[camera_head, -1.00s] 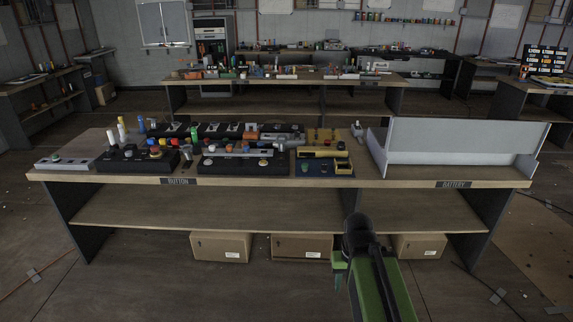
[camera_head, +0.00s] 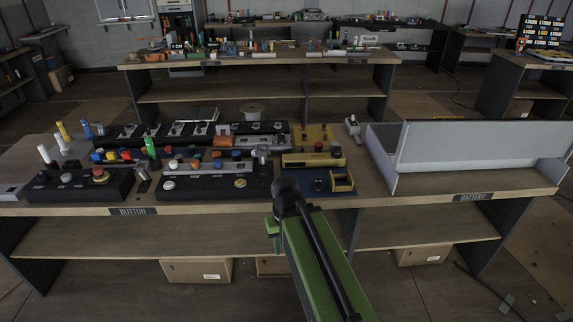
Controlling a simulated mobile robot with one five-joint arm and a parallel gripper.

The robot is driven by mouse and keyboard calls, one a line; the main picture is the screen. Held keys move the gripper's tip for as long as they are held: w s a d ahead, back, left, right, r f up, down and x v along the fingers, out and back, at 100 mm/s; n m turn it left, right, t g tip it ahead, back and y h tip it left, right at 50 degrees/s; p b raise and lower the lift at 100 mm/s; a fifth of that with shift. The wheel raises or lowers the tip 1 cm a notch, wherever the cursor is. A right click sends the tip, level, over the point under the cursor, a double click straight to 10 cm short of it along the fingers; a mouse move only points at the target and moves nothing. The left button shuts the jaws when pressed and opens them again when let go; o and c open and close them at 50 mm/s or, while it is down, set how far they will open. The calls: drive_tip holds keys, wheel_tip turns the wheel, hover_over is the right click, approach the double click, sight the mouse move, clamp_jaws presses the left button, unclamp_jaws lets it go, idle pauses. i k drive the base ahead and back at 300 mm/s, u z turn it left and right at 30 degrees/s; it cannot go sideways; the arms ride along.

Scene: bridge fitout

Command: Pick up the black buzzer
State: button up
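My green arm reaches up from the bottom of the head view. My gripper (camera_head: 287,192) is at its dark far end, in front of the near workbench (camera_head: 420,183). Its fingers do not show clearly, so I cannot tell whether it is open or shut. I cannot single out a black buzzer with certainty among the small parts on the bench. Several dark panels with buttons stand there, including a black box with a red button (camera_head: 99,174) and a wide black button panel (camera_head: 215,186). My arm's end covers part of the bench's front edge.
A grey open-fronted bin (camera_head: 460,150) stands at the bench's right. A blue tray with a yellow box (camera_head: 341,181) and a yellow module (camera_head: 313,160) are near the middle. Cardboard boxes (camera_head: 195,271) lie under the bench. Another loaded bench (camera_head: 270,64) stands behind.

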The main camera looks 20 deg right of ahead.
sight(318, 184)
drive_tip(key=u, duration=0.4)
drive_tip(key=i, duration=1.15)
drive_tip(key=u, duration=0.35)
drive_tip(key=k, duration=0.75)
drive_tip(key=u, duration=0.2)
drive_tip(key=i, duration=0.75)
drive_tip(key=z, duration=0.15)
